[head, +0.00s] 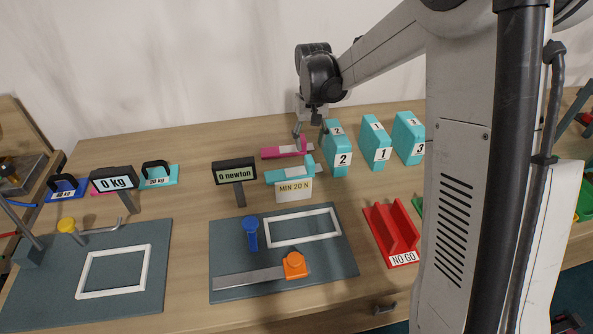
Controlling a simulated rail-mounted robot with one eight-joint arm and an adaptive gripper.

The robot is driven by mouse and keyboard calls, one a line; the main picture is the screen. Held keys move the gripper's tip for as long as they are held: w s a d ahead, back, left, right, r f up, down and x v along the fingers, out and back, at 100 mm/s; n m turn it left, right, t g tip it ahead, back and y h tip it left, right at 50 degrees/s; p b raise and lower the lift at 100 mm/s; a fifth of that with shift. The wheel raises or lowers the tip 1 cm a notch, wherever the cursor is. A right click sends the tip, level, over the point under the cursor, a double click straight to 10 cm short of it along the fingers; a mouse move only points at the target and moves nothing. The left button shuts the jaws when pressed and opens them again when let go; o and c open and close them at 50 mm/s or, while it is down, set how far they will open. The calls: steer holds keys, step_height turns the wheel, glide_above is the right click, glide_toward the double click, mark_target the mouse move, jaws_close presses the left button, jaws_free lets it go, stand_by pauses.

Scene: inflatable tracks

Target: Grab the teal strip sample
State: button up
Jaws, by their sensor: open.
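The teal strip sample (285,174) lies on the wooden table behind the "MIN 20 N" sign, which hides part of its front. It has a raised block at its right end. A magenta strip (284,152) of similar form lies just behind it. My gripper (306,126) is open and points down at the back of the table, above and behind the strips, near the upright teal block marked 2. It looks empty and apart from the teal strip.
Upright teal blocks (376,144) stand to the right. The "0 newton" display (235,172) and "MIN 20 N" sign (294,190) stand close to the strip. A grey test plate (335,265) lies in front, with a red "NO GO" tray (391,233) to its right.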

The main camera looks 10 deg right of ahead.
mark_target(310, 159)
steer(key=f, duration=0.8)
steer(key=shift+s, duration=0.3)
jaws_close()
